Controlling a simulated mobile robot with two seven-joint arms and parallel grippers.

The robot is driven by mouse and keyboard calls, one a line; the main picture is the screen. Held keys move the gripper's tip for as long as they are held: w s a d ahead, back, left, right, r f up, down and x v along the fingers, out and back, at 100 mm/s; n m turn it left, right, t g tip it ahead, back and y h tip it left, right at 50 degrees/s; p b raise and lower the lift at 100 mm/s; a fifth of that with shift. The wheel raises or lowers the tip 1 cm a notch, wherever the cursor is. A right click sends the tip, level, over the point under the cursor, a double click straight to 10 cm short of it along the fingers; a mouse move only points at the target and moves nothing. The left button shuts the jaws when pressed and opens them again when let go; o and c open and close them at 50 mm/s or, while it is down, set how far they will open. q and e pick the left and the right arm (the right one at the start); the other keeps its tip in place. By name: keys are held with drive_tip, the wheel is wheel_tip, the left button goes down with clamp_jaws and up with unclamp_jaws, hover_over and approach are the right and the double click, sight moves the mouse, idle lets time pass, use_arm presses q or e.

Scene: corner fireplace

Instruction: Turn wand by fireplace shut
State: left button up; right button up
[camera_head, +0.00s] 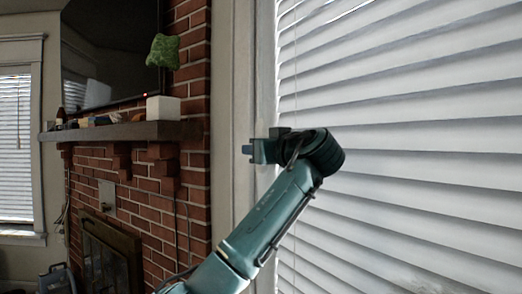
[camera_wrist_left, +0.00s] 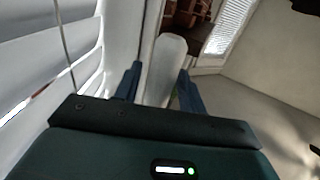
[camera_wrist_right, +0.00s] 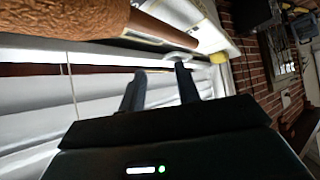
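The window blind (camera_head: 400,130) fills the right of the head view, its slats tilted with bright gaps. A thin vertical line, cord or wand, hangs at its left edge (camera_head: 296,60); a similar one shows in the left wrist view (camera_wrist_left: 63,45) and right wrist view (camera_wrist_right: 70,85). My left gripper (camera_head: 255,150) is in front of the window trim, pointing left, its fingers apart. A pale round-ended piece (camera_wrist_left: 168,65) shows between them; I cannot tell whether they touch it. My right gripper (camera_wrist_right: 160,68) is open near the window's top, outside the head view.
The brick fireplace (camera_head: 140,180) with a cluttered mantel (camera_head: 120,131) stands left of the window. A white box (camera_head: 163,109) and green ornament (camera_head: 163,50) are at the mantel's right end. A brown textured cylinder (camera_wrist_right: 80,18) crosses above the right gripper.

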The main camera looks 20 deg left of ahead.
use_arm(q)
drive_tip(key=shift+o, duration=0.4)
use_arm(e)
drive_tip(key=shift+r, duration=0.15)
use_arm(q)
drive_tip(key=shift+s+d+b, duration=0.35)
drive_tip(key=shift+d, duration=0.05)
use_arm(e)
drive_tip(key=shift+f, duration=0.3)
drive_tip(key=b, duration=0.2)
drive_tip(key=a+b, duration=0.1)
drive_tip(key=shift+w+a+f+t+y+b, duration=0.1)
drive_tip(key=shift+w+f+t+y+b, duration=0.2)
drive_tip(key=shift+f+t+b, duration=0.1)
drive_tip(key=shift+a, duration=0.1)
use_arm(q)
drive_tip(key=v, duration=1.2)
drive_tip(key=shift+r, duration=0.1)
use_arm(e)
drive_tip(key=shift+r, duration=0.1)
